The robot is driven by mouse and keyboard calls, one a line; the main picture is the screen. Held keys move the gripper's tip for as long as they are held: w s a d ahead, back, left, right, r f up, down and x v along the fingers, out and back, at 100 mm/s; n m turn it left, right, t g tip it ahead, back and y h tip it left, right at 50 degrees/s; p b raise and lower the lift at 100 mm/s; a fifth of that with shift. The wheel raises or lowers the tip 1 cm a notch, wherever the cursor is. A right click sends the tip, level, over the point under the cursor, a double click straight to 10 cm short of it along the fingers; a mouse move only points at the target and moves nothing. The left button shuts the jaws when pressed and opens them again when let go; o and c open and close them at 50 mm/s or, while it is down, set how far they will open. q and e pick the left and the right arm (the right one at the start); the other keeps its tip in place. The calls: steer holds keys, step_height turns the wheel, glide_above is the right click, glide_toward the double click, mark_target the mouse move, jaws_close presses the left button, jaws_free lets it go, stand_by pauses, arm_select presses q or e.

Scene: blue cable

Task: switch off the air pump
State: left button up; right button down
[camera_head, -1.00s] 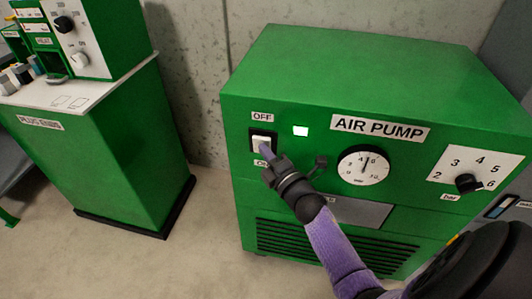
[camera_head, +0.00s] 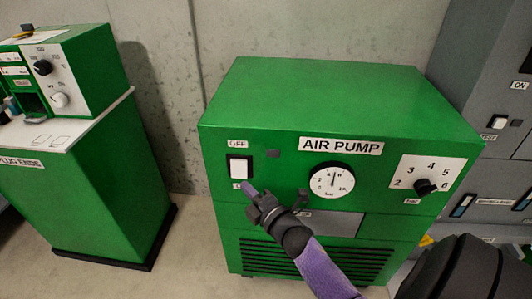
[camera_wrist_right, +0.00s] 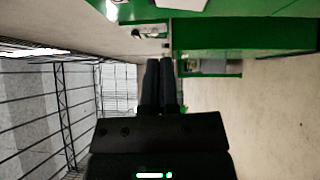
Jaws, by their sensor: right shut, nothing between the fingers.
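The green air pump (camera_head: 330,90) stands against the wall in the head view, with its name label (camera_head: 341,146) on the front. Its white rocker switch (camera_head: 239,168) sits in a black frame at the upper left. The OFF label (camera_head: 237,144) is above the switch, and the label below it is partly hidden by my right fingertips. The small indicator (camera_head: 273,154) beside it looks dark. My right gripper (camera_head: 249,189) is shut and empty, just below the switch; contact with the panel is unclear. Its closed fingers also show in the right wrist view (camera_wrist_right: 158,85). My left gripper is not in view.
A gauge (camera_head: 333,181) and a pressure knob (camera_head: 425,187) are on the pump's front, right of the switch. A green cabinet (camera_head: 95,190) stands left, with open floor between. Grey cabinets (camera_head: 480,150) stand right. The wrist view shows a wire mesh structure (camera_wrist_right: 65,100).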

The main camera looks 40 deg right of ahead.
steer(key=s+p, duration=0.1)
steer(key=s, duration=0.5)
steer(key=shift+s+a+r+p, duration=0.25)
steer(key=shift+s+r+p, duration=0.1)
steer(key=shift+r, duration=0.1)
